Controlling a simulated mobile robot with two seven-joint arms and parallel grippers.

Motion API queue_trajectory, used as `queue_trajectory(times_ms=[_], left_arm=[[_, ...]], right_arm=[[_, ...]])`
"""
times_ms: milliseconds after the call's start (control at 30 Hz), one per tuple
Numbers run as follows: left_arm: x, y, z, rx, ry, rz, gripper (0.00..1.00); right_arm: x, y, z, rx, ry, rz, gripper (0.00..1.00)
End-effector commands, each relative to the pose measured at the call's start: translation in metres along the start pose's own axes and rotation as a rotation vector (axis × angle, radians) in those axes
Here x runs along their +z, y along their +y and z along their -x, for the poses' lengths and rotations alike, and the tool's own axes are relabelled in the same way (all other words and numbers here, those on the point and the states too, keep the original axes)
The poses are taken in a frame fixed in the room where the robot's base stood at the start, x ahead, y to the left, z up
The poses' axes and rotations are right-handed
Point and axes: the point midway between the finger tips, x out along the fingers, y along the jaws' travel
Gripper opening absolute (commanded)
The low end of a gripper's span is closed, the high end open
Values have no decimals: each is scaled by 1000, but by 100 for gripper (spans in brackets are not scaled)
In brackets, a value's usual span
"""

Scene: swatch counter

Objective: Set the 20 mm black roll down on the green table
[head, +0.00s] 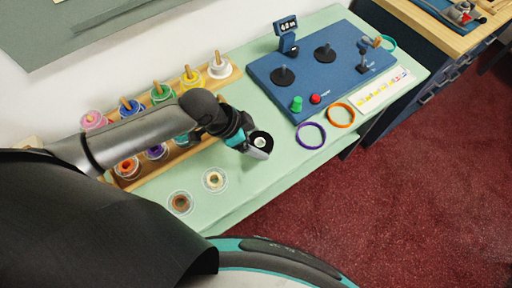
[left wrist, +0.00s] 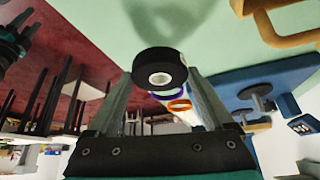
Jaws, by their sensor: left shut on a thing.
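My left gripper (head: 252,147) is shut on the black roll (head: 262,135), which has a white core. In the left wrist view the black roll (left wrist: 160,62) sits between the two fingertips. It appears held above the green table (head: 236,200), near its front edge. The green table (left wrist: 225,35) also shows in the left wrist view, with a dark shadow on it. My right gripper is not in view.
A wooden rack (head: 197,147) with several coloured rolls stands behind my left arm. A blue board (head: 300,80), a purple ring (head: 311,135) and an orange ring (head: 341,115) lie to the right.

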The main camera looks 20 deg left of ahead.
Motion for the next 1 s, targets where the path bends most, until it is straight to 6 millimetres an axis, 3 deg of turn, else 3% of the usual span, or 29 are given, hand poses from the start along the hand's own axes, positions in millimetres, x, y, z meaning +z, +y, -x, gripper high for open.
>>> queue_trajectory(times_ms=[300, 700, 733, 833, 1000], left_arm=[[21, 1, -36, 1, -1, 1, 29], [23, 0, -40, 0, -1, 0, 29], [23, 0, -39, 1, -1, 0, 89], [22, 0, -39, 1, -1, 0, 100], [22, 0, -39, 1, -1, 0, 100]], right_arm=[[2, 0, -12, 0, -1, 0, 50], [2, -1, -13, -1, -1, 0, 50], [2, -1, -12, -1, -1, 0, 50], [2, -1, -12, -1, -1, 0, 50], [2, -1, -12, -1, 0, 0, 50]])
